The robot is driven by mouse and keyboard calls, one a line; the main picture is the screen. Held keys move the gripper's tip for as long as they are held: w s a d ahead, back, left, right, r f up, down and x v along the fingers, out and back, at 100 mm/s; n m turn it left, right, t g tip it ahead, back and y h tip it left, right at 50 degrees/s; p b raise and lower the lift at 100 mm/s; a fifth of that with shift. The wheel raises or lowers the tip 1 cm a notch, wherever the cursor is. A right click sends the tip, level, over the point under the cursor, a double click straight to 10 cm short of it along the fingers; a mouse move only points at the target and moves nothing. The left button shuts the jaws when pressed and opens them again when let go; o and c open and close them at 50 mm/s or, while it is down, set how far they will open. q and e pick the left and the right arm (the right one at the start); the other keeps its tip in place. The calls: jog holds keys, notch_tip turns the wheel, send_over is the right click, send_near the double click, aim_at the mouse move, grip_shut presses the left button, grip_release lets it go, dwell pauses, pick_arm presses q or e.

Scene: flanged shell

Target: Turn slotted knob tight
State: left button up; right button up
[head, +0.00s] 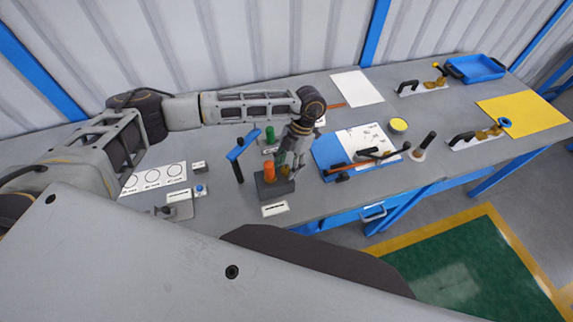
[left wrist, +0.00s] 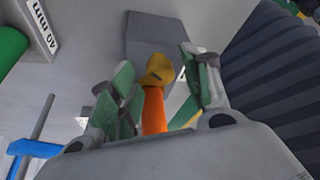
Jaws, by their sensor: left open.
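A dark grey block (head: 284,186) stands on the bench, with an orange upright cylinder (head: 268,171) on it. A small brass-coloured knob (head: 285,170) shows beside the cylinder, partly hidden by my gripper. In the left wrist view the brass knob (left wrist: 160,69) has a dark slot-like mark and appears beyond the orange cylinder (left wrist: 153,112), in front of the grey block (left wrist: 158,35). My left gripper (head: 294,163) is over the block. In the left wrist view its green-padded fingers (left wrist: 163,88) are spread on either side of the knob; I cannot tell whether they touch it. My right gripper is not in view.
A blue T-shaped handle (head: 240,148) and a green cylinder (head: 270,134) stand close to the block. A blue board with papers (head: 328,156) and tools lies right of it. Toggle clamps, a yellow sheet (head: 523,108) and a blue tray (head: 476,68) are further right.

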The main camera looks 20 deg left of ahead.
pick_arm(q)
jog(key=shift+s+f, duration=0.15)
jog(key=shift+f, duration=0.1)
jog(key=c, duration=1)
jog(key=shift+m+b, duration=0.3)
jog(key=shift+b, duration=0.05)
jog(key=shift+c, duration=0.2)
jog(key=shift+f+m+t+y+b, duration=0.1)
jog(key=shift+m+t+y+b, duration=0.25)
jog(key=shift+m+b, duration=0.85)
jog(key=shift+m+t+y+b, duration=0.25)
jog(key=shift+m+y+b, duration=0.1)
jog(key=shift+m+b, duration=0.6)
